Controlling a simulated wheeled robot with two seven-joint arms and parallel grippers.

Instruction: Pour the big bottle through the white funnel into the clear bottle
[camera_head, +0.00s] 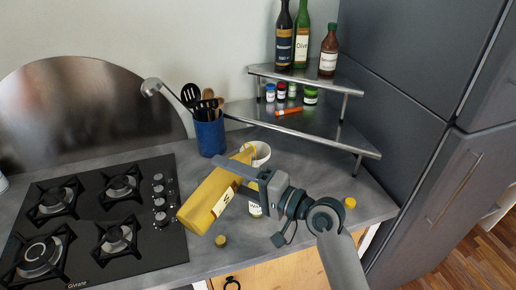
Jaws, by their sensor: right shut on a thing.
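The big bottle (205,203) is yellow with a white label. It is tilted over, with one end at the lower left and the other at the white funnel (261,151). My right gripper (250,177) is shut on it from the right, above the counter. The funnel is partly hidden behind the big bottle and the gripper. The clear bottle (255,210) has a pale label and stands below the gripper, mostly hidden. I cannot tell whether anything flows. My left gripper is not in view.
A black gas hob (140,258) lies at the left. A blue utensil pot (210,137) stands behind the bottles. A metal corner shelf (335,137) holds bottles and jars at the back right. Yellow caps (220,241) (350,203) lie on the counter. A grey fridge (420,120) closes off the right.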

